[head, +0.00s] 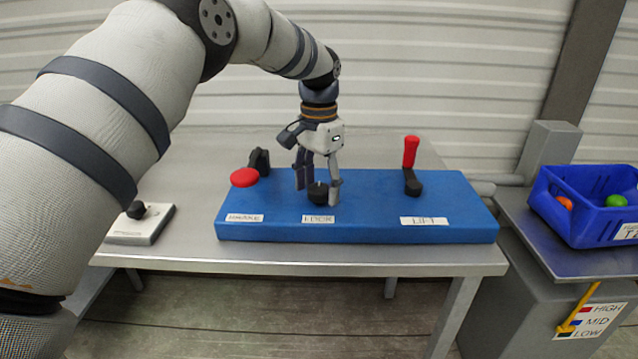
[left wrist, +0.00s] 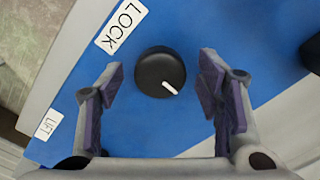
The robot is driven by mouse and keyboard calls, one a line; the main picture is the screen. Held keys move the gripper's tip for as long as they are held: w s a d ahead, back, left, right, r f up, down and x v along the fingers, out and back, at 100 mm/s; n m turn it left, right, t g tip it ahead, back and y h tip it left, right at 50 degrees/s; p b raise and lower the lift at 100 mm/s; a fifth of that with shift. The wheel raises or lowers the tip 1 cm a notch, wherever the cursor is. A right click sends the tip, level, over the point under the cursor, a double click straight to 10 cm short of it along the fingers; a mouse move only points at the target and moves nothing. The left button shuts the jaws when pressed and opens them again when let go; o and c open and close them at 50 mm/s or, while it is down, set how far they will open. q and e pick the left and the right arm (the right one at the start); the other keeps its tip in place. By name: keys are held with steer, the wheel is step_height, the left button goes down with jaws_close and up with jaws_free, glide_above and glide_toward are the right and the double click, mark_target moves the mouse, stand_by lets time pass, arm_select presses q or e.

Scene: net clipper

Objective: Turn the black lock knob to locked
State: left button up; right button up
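The black lock knob (head: 318,193) stands on the blue control box (head: 360,232), behind its LOCK label (head: 318,219). In the left wrist view the knob (left wrist: 160,72) is round and black with a white pointer line that points down and to the right, away from the LOCK label (left wrist: 121,26). My left gripper (head: 319,194) points down over the knob. Its fingers (left wrist: 160,92) are open on either side of the knob, with blue surface showing between each finger and the knob. My right gripper is not in view.
A red button (head: 244,177) and a black part (head: 259,161) lie left of the knob. A red-handled lever (head: 411,155) stands to its right. A blue bin (head: 590,222) with balls is at the far right. A grey plate with a black knob (head: 136,210) sits at left.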

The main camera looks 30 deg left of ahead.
mark_target(319, 187)
arm_select(q)
step_height(319, 187, up, 12)
stand_by(0.5)
